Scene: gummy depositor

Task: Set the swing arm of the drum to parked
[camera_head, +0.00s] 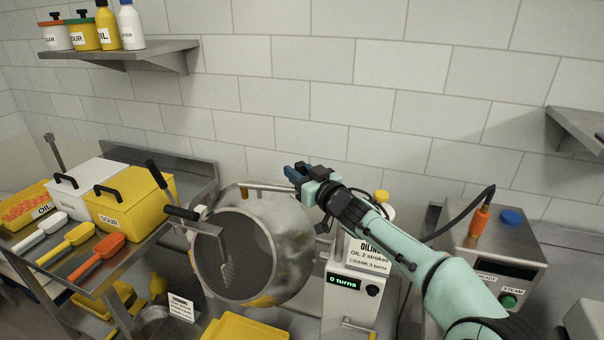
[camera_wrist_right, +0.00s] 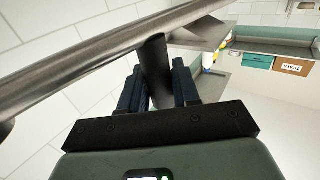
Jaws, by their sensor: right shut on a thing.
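The drum (camera_head: 250,255) is a steel drum with a dark round front, standing open toward the left. A metal bar that looks like its swing arm (camera_head: 262,187) runs across the top of the drum toward my right gripper. My right gripper (camera_head: 294,173) is at the right end of this bar, above the drum. In the right wrist view the bar (camera_wrist_right: 80,62) crosses diagonally, and a short dark post (camera_wrist_right: 155,65) under it stands between the fingers of my right gripper (camera_wrist_right: 158,88). The fingers are shut on the post. My left gripper is not in view.
A black-handled crank (camera_head: 182,213) is at the drum's left front. A panel reading "0 turns" (camera_head: 343,283) stands right of the drum. A steam unit (camera_head: 495,250) is farther right. A cart holds a yellow box (camera_head: 130,208) and scoops at left.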

